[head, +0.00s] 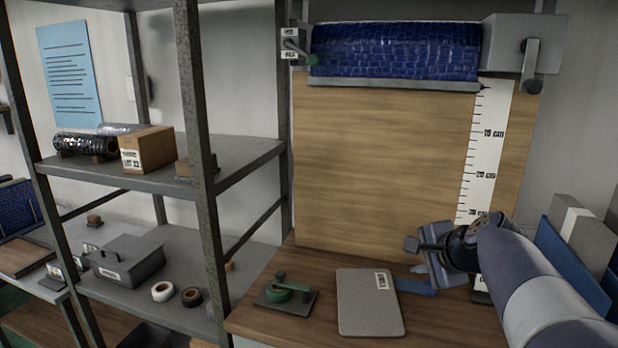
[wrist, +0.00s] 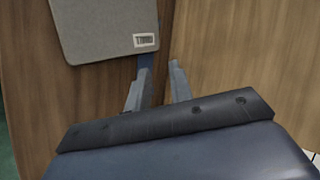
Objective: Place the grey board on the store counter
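The grey board (head: 368,303) lies flat on the wooden bench top, with a white label near its upper right corner. In the wrist view the grey board (wrist: 95,28) is at the upper left, apart from the fingers. My gripper (head: 418,262) is above the bench to the right of the board. In the wrist view my gripper (wrist: 160,72) has its two fingers apart with nothing held between them. I cannot tell for sure which surface is the store counter; a grey counter (head: 25,255) stands at the far left.
A green tape dispenser (head: 285,295) sits left of the board, and a blue strip (head: 415,287) lies right of it. A metal rack (head: 245,165) holds boxes and rolls. A blue roll (head: 395,50) hangs over an upright wooden panel (head: 380,160). Panels (head: 585,240) stand at right.

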